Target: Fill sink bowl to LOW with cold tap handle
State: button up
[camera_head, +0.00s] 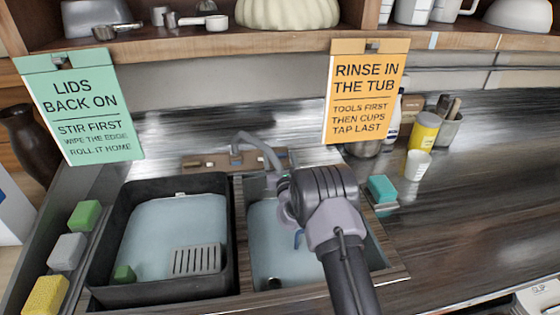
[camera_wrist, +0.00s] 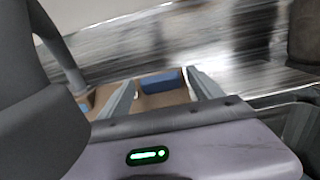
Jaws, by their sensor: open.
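My arm covers the bowl's right part. In the wrist view my gripper (camera_wrist: 160,78) is open, with a blue block-like handle (camera_wrist: 161,82) on a brown base between and beyond its fingers. I cannot tell whether they touch it.
A dark-rimmed tub (camera_head: 100,262) with pale blue water stands left of the bowl. A teal sponge (camera_head: 381,188) sits right of it. Two hanging signs (camera_head: 82,105) (camera_head: 366,90) and a shelf (camera_head: 200,41) are above. Cups and a yellow can (camera_head: 425,132) stand back right.

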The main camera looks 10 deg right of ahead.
jog(key=s+p, duration=0.2)
jog(key=s, duration=1)
jog(key=shift+f+p, duration=0.3)
jog(key=shift+p, duration=0.05)
jog(key=shift+a, duration=0.1)
